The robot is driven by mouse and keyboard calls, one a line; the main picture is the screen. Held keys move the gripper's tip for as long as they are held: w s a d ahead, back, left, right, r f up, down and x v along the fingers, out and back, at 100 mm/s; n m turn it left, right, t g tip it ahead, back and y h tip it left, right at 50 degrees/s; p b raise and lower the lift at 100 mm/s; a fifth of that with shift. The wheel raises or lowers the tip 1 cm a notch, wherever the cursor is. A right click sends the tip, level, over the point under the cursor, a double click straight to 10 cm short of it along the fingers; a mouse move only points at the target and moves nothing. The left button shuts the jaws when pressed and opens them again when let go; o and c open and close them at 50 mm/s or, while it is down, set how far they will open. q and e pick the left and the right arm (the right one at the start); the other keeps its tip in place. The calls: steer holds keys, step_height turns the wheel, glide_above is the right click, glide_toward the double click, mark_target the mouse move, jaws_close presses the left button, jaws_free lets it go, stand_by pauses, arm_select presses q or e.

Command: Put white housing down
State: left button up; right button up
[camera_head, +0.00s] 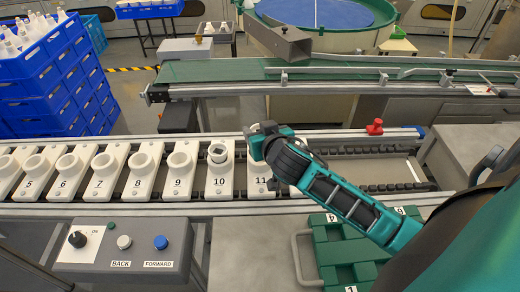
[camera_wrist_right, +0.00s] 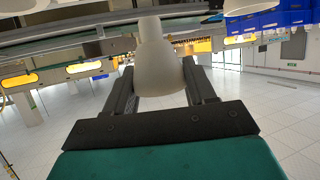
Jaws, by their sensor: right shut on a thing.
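My right gripper (camera_head: 266,142) comes in from the right in the head view and is over the station marked 11 (camera_head: 261,181). In the right wrist view (camera_wrist_right: 158,85) it is shut on the white housing (camera_wrist_right: 155,62), a smooth piece with a narrow neck and a wider body. In the head view the gripper mostly hides the housing and the top of station 11. I cannot tell whether the housing touches the station. My left gripper is not in view.
Station 10 (camera_head: 219,182), left of the gripper, holds a cup with a greyish rim. More numbered white stations stand in a row to the left. A control box (camera_head: 125,246) and a green numbered case (camera_head: 338,245) are in front. A red knob (camera_head: 375,127) is behind, right.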

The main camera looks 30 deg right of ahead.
steer(key=shift+f+b, duration=0.6)
steer(key=shift+f, duration=2.35)
steer(key=shift+f, duration=0.15)
steer(key=shift+f, duration=0.15)
steer(key=o, duration=1)
steer(key=shift+o, duration=0.2)
steer(key=shift+r, duration=0.35)
steer(key=shift+s+a, duration=0.1)
steer(key=shift+s, duration=0.2)
steer(key=v, duration=1.1)
steer(key=shift+s+p, duration=0.2)
steer(key=shift+p, duration=0.1)
